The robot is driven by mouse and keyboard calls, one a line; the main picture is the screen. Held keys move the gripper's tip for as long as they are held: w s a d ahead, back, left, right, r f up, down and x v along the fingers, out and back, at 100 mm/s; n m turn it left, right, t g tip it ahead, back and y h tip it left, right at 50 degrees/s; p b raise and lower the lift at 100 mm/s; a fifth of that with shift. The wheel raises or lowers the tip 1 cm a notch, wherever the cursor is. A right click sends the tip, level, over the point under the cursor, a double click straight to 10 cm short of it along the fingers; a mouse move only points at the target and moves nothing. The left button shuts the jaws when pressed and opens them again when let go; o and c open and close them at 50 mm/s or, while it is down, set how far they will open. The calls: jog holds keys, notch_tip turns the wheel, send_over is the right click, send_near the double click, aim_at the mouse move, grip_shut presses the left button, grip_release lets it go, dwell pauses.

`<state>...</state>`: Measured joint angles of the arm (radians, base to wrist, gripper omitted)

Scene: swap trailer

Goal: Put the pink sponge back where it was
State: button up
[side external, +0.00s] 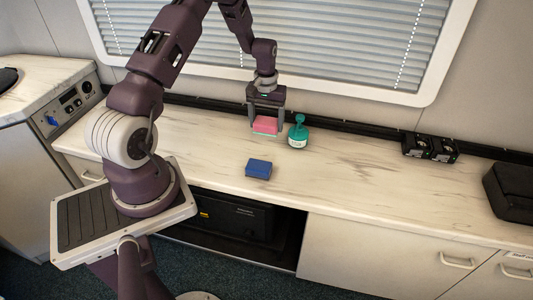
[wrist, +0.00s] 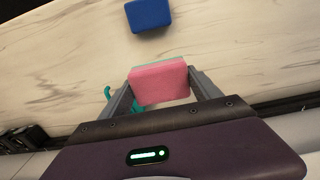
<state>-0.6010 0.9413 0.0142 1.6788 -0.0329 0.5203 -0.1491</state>
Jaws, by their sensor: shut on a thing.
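The pink sponge (side external: 265,124) is a small block with a thin teal layer on its underside. My gripper (side external: 266,122) is shut on it, one finger on each side, near the back of the counter. In the wrist view the pink sponge (wrist: 160,83) sits between the fingers of my gripper (wrist: 164,88). I cannot tell whether the sponge touches the counter. A blue sponge (side external: 258,168) lies on the counter nearer the front edge, and it also shows at the top of the wrist view (wrist: 148,14).
A teal-and-white pump bottle (side external: 298,134) stands just right of my gripper. Black devices (side external: 430,147) stand at the back right, and a black case (side external: 510,187) is at the far right. The marble counter (side external: 350,185) is clear between them.

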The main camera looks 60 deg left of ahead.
aim_at(266, 153)
notch_tip(266, 153, down, 10)
jog(key=shift+f, duration=0.15)
jog(key=o, duration=1.3)
jog(key=shift+f, duration=0.1)
